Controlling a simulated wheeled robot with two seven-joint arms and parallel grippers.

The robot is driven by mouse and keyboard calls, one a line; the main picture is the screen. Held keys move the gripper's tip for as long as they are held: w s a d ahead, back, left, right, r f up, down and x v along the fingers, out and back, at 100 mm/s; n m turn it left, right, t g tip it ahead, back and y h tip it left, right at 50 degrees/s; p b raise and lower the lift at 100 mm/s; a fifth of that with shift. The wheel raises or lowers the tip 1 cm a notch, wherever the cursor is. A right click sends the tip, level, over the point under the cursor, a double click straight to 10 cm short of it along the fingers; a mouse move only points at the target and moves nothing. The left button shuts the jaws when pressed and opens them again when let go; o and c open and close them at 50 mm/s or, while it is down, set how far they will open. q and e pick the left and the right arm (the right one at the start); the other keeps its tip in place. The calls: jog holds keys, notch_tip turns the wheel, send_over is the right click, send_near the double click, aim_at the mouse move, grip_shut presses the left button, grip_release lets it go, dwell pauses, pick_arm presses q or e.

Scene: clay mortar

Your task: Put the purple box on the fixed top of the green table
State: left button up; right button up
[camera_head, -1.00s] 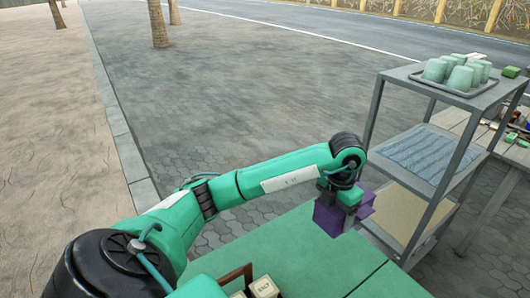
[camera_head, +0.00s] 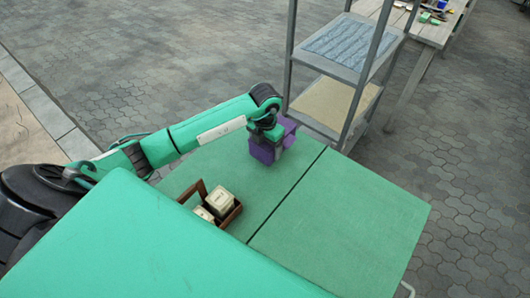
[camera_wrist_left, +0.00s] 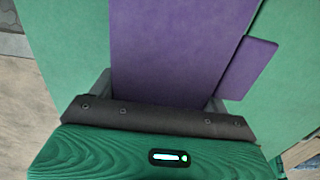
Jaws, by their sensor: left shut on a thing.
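The purple box (camera_head: 262,152) is held at the far end of the green table (camera_head: 240,190), left of the dark seam across its top. It appears over the table section that also bears the small crate. Whether its underside touches the top cannot be told. My left gripper (camera_head: 271,134) is shut on the box from above. In the left wrist view the purple box (camera_wrist_left: 180,45) fills the middle between the fingers, with the green table top (camera_wrist_left: 75,50) on both sides. My right gripper is not in view.
A small wooden crate (camera_head: 234,217) with cream blocks (camera_head: 220,201) stands on the near left of the table. A grey shelf rack (camera_head: 290,55) stands close behind the far edge. The table section right of the seam (camera_head: 350,215) is bare.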

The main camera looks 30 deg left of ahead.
pick_arm(q)
notch_tip(320, 180, down, 4)
jog(key=shift+r, duration=0.1)
jog(key=shift+f, duration=0.35)
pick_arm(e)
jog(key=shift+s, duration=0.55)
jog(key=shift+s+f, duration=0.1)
